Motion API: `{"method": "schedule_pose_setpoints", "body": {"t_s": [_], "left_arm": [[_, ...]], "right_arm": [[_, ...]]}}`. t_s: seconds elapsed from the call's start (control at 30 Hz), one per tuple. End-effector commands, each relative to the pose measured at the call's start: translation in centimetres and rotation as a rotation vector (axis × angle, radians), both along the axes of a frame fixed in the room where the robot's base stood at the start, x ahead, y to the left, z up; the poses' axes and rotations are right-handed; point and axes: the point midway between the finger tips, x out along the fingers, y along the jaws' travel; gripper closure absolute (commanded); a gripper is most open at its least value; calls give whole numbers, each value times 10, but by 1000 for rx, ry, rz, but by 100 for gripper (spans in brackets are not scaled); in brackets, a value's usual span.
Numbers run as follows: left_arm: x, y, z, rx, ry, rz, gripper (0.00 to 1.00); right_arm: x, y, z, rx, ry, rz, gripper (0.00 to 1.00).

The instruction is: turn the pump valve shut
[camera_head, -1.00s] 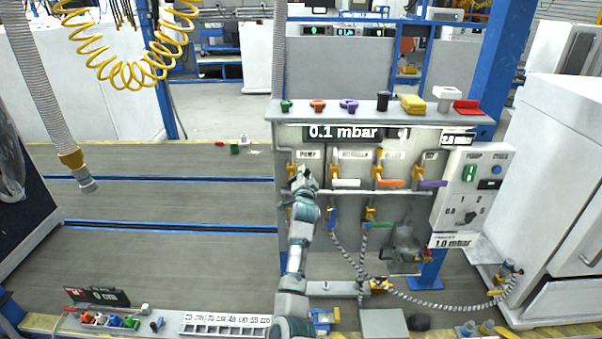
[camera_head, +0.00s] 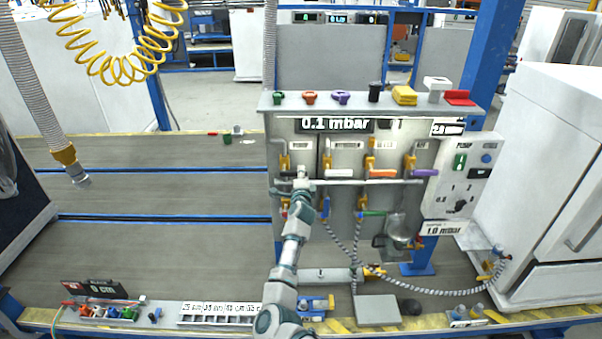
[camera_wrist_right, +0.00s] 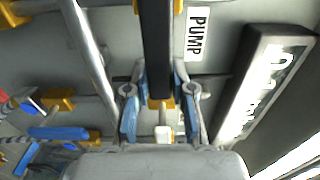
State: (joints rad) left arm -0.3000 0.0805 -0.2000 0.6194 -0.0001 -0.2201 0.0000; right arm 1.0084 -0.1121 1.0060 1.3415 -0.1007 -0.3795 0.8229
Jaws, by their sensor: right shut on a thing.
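The pump valve has a yellow body (camera_head: 285,162) at the left end of the valve row, under the PUMP label (camera_head: 300,145). In the right wrist view its black handle (camera_wrist_right: 156,50) runs down between the fingers, beside the PUMP label (camera_wrist_right: 196,33). My right gripper (camera_head: 301,184) is at this valve; in the wrist view my right gripper (camera_wrist_right: 160,110) has one finger on each side of the handle's end and is shut on it. In the head view my gripper hides most of the handle, so its angle is hard to read there. My left gripper is out of view.
Valves with white (camera_head: 333,174), orange (camera_head: 382,173) and purple (camera_head: 426,172) handles stand to the right. A metal rail (camera_head: 350,182) crosses the panel close to my gripper. The display (camera_head: 334,124) reads 0.1 mbar. Hoses (camera_head: 400,288) hang below.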

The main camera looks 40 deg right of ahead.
Motion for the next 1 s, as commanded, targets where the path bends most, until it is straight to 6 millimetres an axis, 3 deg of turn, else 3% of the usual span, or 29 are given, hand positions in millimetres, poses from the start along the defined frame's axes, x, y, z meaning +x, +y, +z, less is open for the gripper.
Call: {"method": "schedule_pose_setpoints", "body": {"t_s": [0.47, 0.5, 0.6, 1.0], "left_arm": [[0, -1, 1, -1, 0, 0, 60], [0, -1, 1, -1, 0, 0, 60], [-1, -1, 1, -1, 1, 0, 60], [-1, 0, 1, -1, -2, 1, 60]], "right_arm": [[3, 2, 5, 12, -21, 6, 100], [3, 2, 5, 12, -22, 6, 74], [2, 2, 4, 12, -19, 5, 50], [-6, 5, 2, 10, -15, 1, 50]]}}
